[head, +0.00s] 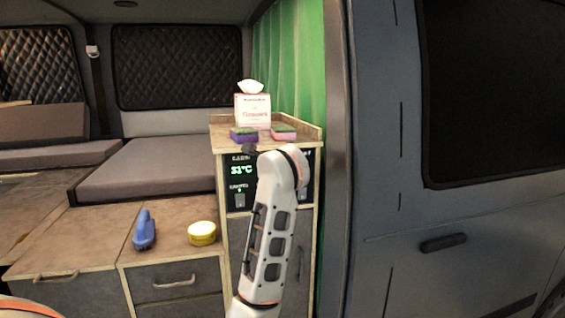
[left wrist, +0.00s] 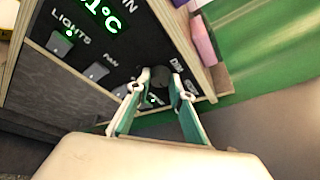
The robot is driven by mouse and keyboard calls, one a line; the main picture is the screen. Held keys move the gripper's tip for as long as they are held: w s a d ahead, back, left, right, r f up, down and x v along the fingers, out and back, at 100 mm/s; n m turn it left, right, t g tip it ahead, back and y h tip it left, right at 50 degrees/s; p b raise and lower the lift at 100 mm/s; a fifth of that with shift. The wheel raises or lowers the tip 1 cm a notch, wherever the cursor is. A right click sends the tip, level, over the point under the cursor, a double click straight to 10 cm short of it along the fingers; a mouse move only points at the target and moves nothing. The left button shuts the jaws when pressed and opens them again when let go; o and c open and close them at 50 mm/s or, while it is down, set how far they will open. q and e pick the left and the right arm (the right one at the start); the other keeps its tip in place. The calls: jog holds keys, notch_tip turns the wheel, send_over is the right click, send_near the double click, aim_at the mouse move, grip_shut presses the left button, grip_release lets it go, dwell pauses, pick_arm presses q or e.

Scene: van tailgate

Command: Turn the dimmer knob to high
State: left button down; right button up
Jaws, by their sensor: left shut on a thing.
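The control panel (head: 240,182) is a black plate on the front of the wooden cabinet, with a green temperature readout. The dimmer knob (left wrist: 160,76) is a dark round knob near the panel's edge, seen in the left wrist view. My left gripper (left wrist: 161,82) has its two fingers on either side of the knob and is shut on it. The knob's pointer and setting cannot be made out. In the head view my arm covers the right part of the panel, hiding the knob and the gripper. My right gripper is not in view.
A lights switch (left wrist: 60,43) and a fan switch (left wrist: 97,72) sit beside the knob. A tissue box (head: 253,110), a purple sponge (head: 243,135) and a pink sponge (head: 284,132) stand on the cabinet top. A blue brush (head: 144,232) and yellow tin (head: 202,234) lie on the lower counter.

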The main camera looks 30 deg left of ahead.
pick_arm(q)
jog(key=shift+w+d+m+g+y, duration=0.15)
jog(key=shift+m+g+y, duration=0.35)
jog(key=shift+m+g, duration=0.8)
jog(key=shift+r+m+t, duration=0.1)
jog(key=shift+m+t, duration=0.2)
jog(key=shift+m, duration=0.1)
jog(key=c, duration=1.8)
grip_release()
jog(key=v, duration=0.7)
jog(key=shift+d+r, duration=0.1)
